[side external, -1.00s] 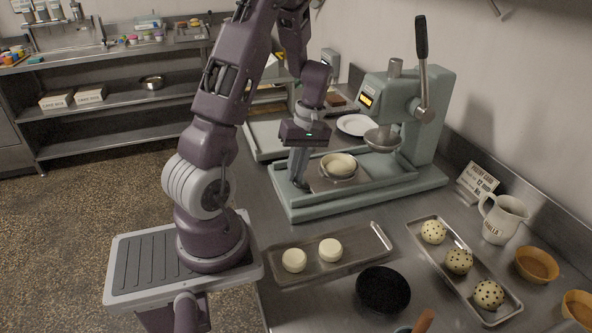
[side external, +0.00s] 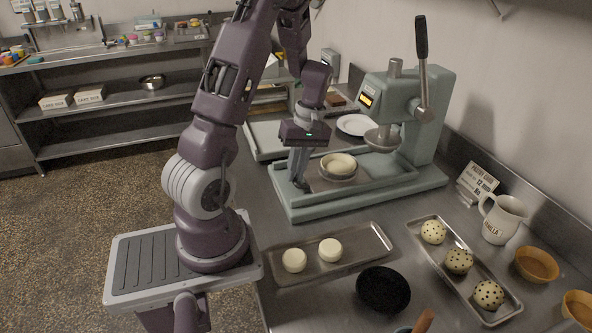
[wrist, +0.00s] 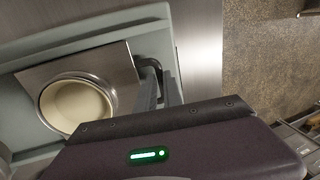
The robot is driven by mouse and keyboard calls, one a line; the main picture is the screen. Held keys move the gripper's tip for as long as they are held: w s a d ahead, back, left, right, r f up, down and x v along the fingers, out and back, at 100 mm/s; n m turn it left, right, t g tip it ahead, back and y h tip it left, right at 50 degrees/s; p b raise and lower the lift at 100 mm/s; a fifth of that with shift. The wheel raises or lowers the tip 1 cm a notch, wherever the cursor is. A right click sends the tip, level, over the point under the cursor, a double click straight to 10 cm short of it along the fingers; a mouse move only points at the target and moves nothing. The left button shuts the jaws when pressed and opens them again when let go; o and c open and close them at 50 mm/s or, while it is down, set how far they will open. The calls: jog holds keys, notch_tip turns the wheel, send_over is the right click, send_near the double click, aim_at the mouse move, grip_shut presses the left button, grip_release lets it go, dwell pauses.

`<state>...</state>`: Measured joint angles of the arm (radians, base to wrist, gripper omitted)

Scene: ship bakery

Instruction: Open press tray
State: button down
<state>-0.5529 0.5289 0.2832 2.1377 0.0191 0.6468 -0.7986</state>
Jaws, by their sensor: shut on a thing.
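The press (side external: 432,120) is pale green, with its round head (side external: 382,138) raised and its black-gripped lever upright. Its metal press tray (side external: 318,183) lies between the rails of the base, towards the front end, clear of the head. A round tin holding pale dough (side external: 341,164) sits on it. The tray also shows in the wrist view (wrist: 120,66), with a dark handle (wrist: 149,65) at its edge. My gripper (side external: 300,184) is low at the tray's front end, shut on this handle. The fingertips are partly hidden in both views.
A tray with two pale rounds (side external: 273,276) and a black bowl (side external: 383,290) stand in front of the press. A tray of speckled balls (side external: 443,251), a jug (side external: 503,221) and a card (side external: 478,183) are at right. A white plate (side external: 352,125) lies behind.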

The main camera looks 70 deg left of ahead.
jog(key=shift+s, duration=2)
jog(key=c, duration=1.8)
grip_release()
jog(key=shift+o, duration=0.2)
jog(key=shift+r, duration=0.1)
jog(key=v, duration=0.7)
jog(key=d+r+m+t, duration=0.3)
jog(key=d+r+m, duration=0.3)
jog(key=d, duration=0.3)
jog(key=d+r+m+t, duration=0.2)
jog(key=d+r+m, duration=0.35)
jog(key=d, duration=0.25)
jog(key=s+d+r+m+t, duration=0.1)
jog(key=s+d+m+t, duration=0.2)
jog(key=d+m, duration=0.3)
jog(key=shift+s+d+r+m, duration=0.2)
jog(key=shift+s+d+m, duration=0.25)
jog(key=shift+s, duration=0.35)
